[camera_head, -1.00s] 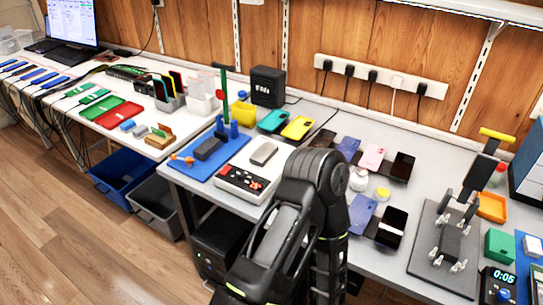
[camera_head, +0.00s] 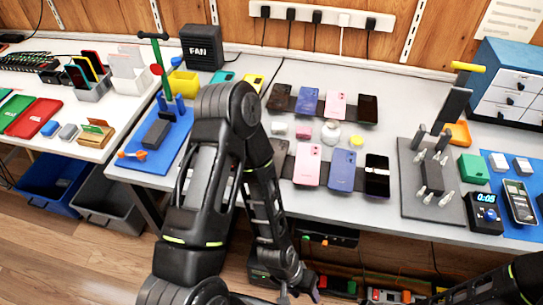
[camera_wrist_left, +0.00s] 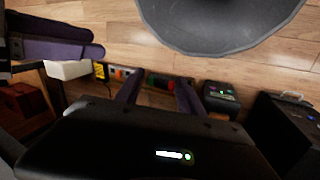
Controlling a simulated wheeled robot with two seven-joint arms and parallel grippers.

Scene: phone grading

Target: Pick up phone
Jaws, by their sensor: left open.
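Several phones lie in two rows on the grey table in the head view. The back row has a dark phone (camera_head: 279,97), a blue phone (camera_head: 307,101), a pink phone (camera_head: 336,106) and a black phone (camera_head: 367,109). The front row has a pink phone (camera_head: 307,165), a purple-blue phone (camera_head: 341,170) and a black phone (camera_head: 377,175); my left arm partly covers the row's left end. My left gripper (camera_head: 299,291) hangs low in front of the table, apart from the phones. Its fingers (camera_wrist_left: 158,90) are open and empty. My right gripper is out of view.
A grey fixture (camera_head: 432,178) with clamps stands right of the phones. A white round jar (camera_head: 331,132) sits between the rows. A blue mat (camera_head: 517,166) holds another phone (camera_head: 518,200) beside a timer (camera_head: 484,213). Equipment (camera_head: 385,296) sits under the table edge.

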